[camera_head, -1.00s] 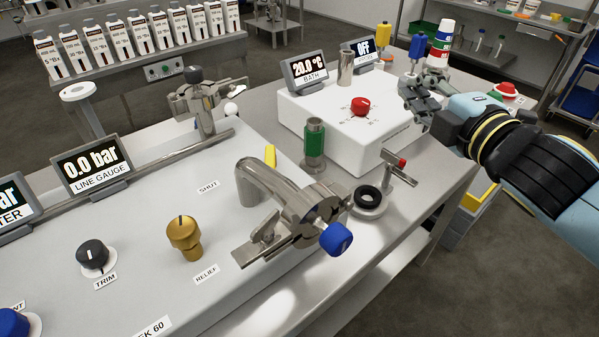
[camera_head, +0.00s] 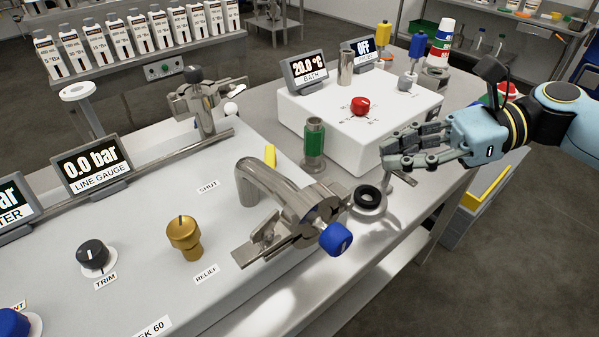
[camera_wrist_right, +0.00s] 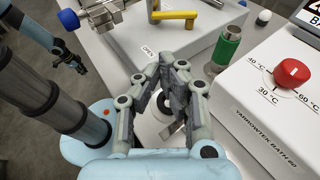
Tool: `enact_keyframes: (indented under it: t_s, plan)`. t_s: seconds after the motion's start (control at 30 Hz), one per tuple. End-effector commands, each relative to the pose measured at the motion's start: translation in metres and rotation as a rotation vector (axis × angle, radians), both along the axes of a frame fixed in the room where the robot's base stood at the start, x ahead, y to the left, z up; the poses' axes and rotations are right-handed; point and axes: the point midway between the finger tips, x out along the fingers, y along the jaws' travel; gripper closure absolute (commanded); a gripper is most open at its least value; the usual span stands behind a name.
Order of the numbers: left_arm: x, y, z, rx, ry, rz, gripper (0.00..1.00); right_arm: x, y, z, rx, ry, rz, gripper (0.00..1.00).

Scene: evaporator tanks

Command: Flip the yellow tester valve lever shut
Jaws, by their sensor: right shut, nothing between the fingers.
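The yellow valve lever (camera_head: 270,155) shows as a short piece behind the bent metal pipe (camera_head: 262,182) in the head view; the pipe hides the rest. In the right wrist view the yellow lever (camera_wrist_right: 178,15) lies roughly level near the top, with an OPEN label (camera_wrist_right: 148,52) beside it. A SHUT label (camera_head: 208,186) shows in the head view. My right gripper (camera_head: 386,152) is shut and empty, right of the lever and clear of it. Its fingertips meet in the right wrist view (camera_wrist_right: 173,64). My left gripper (camera_wrist_right: 76,64) appears small at the upper left there; its jaws are unclear.
The green cylinder (camera_head: 314,145) stands between lever and right gripper. The white bath unit (camera_head: 345,125) with a red knob (camera_head: 361,105) is behind. A black-ringed fitting (camera_head: 368,198) sits below the right gripper. A blue-capped clamp fitting (camera_head: 336,239) projects in front.

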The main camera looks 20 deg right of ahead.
Motion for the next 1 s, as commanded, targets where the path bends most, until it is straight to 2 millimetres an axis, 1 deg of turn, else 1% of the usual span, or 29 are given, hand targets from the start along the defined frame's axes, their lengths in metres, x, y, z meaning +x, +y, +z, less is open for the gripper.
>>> enact_keyframes:
  t_s: [0.13,0.23,0.6,0.7,0.83,1.0]
  plan:
    - [0.000,0.000,0.002,0.000,0.000,0.000,1.00,0.003,0.008,-0.001,0.005,-0.001,-0.001,1.00]
    - [0.000,0.000,0.006,0.000,-0.001,0.000,1.00,0.006,0.022,-0.004,0.009,-0.002,-0.001,1.00]
    - [0.002,-0.001,0.026,-0.001,-0.003,0.000,1.00,0.027,0.094,-0.026,0.009,0.000,-0.003,1.00]
    - [0.002,-0.001,0.034,-0.001,-0.004,0.001,1.00,0.031,0.109,-0.026,0.007,0.002,-0.002,1.00]
    - [0.002,-0.001,0.039,-0.001,-0.004,0.001,1.00,0.035,0.123,-0.027,0.006,0.001,-0.002,1.00]
    - [0.002,-0.001,0.041,-0.001,-0.004,0.001,1.00,0.037,0.130,-0.029,0.003,0.001,-0.002,1.00]
